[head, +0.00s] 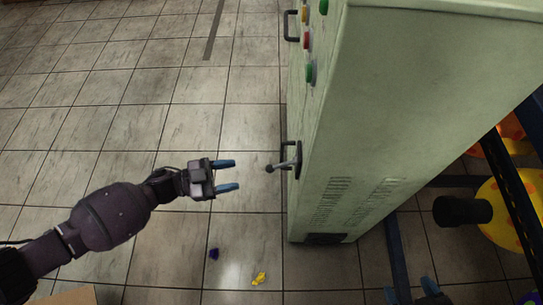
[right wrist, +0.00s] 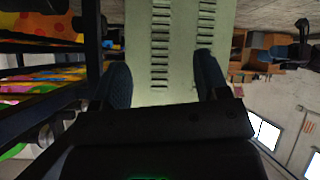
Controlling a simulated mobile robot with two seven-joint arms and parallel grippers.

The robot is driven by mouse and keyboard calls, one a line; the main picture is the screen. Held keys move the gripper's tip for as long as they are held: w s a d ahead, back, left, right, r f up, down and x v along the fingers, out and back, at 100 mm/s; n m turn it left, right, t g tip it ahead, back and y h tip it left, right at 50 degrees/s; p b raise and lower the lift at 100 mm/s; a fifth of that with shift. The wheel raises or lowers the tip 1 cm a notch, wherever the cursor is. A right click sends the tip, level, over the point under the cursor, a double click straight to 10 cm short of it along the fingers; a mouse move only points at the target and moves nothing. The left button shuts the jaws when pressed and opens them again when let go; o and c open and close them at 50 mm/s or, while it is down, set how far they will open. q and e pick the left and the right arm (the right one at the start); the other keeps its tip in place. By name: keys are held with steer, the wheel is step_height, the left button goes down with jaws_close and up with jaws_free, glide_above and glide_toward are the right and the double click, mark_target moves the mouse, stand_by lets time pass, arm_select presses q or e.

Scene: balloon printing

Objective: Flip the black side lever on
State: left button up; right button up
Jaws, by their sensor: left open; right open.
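The side lever (head: 284,165) sticks out from the left face of the pale green cabinet (head: 420,90). It has a dark mount and a greyish arm with a round knob pointing left. My left gripper (head: 227,175) is open and empty, its blue fingers pointing right at the lever; a gap separates the fingertips from the knob. My right gripper (head: 411,291) is at the bottom edge of the head view, right of the cabinet. In the right wrist view its fingers (right wrist: 163,75) are apart and empty, facing the cabinet's vented side (right wrist: 180,30).
Red, yellow and green buttons (head: 308,42) and a dark handle (head: 290,26) sit on the cabinet's left face. A dark-framed rack with patterned balloons (head: 510,220) stands at the right. Purple and yellow scraps (head: 259,279) lie on the tiled floor. Floor left of the cabinet is mostly clear.

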mark_target(271, 167)
arm_select(q)
steer(key=b+x, duration=0.1)
steer(key=x, duration=1)
steer(key=shift+a+f, duration=0.1)
steer(key=shift+f, duration=0.05)
jaws_close()
